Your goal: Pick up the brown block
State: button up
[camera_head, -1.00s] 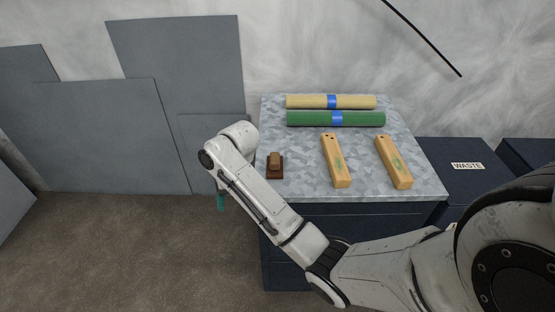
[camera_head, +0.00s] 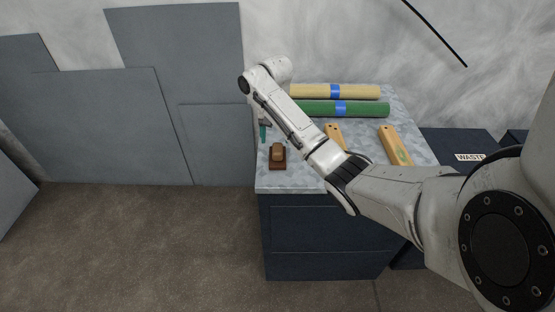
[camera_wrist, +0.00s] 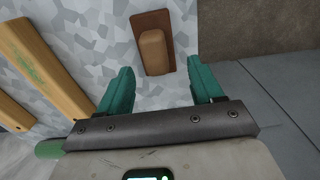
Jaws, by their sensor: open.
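The brown block (camera_head: 278,155) is a small rounded piece standing on a darker flat brown base (camera_head: 278,166), near the front left corner of the grey table top. In the wrist view the block (camera_wrist: 153,52) and its base (camera_wrist: 143,20) show just beyond the gap between my fingers. My gripper (camera_wrist: 158,82) has two teal fingers, spread apart with nothing between them. In the head view my gripper (camera_head: 263,133) hangs at the table's left edge, behind and left of the block, partly hidden by my arm.
On the table (camera_head: 268,182) lie a tan roll (camera_head: 310,91), a green roll (camera_head: 365,109) with blue bands, and two wooden bars (camera_head: 396,148) (camera_head: 333,131). A dark WASTE bin (camera_head: 450,146) stands at right. Grey panels (camera_head: 110,120) lean on the wall.

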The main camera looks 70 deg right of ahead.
aim_at(278, 147)
jog(key=shift+s+f, duration=0.2)
jog(key=shift+f, duration=0.45)
notch_tip(278, 147, down, 4)
jog(key=shift+s+f+p, duration=0.1)
jog(key=shift+s+p, duration=0.05)
jog(key=shift+p, duration=0.35)
jog(key=shift+d, duration=0.1)
jog(key=c, duration=1.1)
